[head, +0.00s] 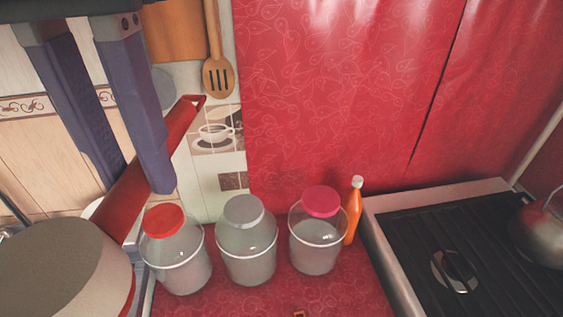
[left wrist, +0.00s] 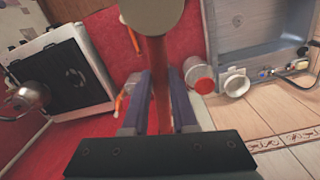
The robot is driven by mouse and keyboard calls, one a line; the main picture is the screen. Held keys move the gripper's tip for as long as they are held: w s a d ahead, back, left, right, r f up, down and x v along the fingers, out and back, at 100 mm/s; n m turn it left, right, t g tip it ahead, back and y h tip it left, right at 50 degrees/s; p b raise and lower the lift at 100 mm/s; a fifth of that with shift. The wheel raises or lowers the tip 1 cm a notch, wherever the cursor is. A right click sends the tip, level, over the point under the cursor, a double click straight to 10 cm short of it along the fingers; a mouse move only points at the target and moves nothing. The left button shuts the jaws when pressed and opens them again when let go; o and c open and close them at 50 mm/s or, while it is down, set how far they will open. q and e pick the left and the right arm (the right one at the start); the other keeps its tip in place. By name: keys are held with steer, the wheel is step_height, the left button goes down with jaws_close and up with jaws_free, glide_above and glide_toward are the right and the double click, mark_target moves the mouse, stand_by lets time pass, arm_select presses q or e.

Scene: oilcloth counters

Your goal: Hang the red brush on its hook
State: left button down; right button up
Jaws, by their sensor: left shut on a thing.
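My left gripper (head: 136,182) has purple fingers and comes in from the top left. It is shut on the red handle of the red brush (head: 123,200). The handle slants up to the right and ends in a holed tip in the head view. The brush's round beige head (head: 55,265) is at the lower left, close to the camera. In the left wrist view the brush (left wrist: 160,70) runs between the fingers of the left gripper (left wrist: 159,80), its head at the top. I cannot make out the hook. My right gripper is in neither view.
Three lidded jars, red-lidded (head: 178,260), grey-lidded (head: 247,255) and pink-lidded (head: 316,250), stand along the wall. An orange bottle (head: 353,215) stands beside them. A slotted spatula (head: 217,75) hangs above. The stove (head: 430,245) is right; a sink (left wrist: 260,30) shows in the wrist view.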

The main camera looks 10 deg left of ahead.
arm_select(q)
steer(key=d+f+n+b, duration=0.1)
steer(key=d+f+b, duration=0.2)
steer(key=f+b, duration=1)
steer(key=d+f+n+b, duration=0.1)
steer(key=d+f+b, duration=0.3)
steer(key=f+b, duration=1)
step_height(320, 180, down, 10)
steer(key=shift+w+f+b, duration=0.2)
steer(key=shift+w+b, duration=0.1)
steer(key=shift+w, duration=0.05)
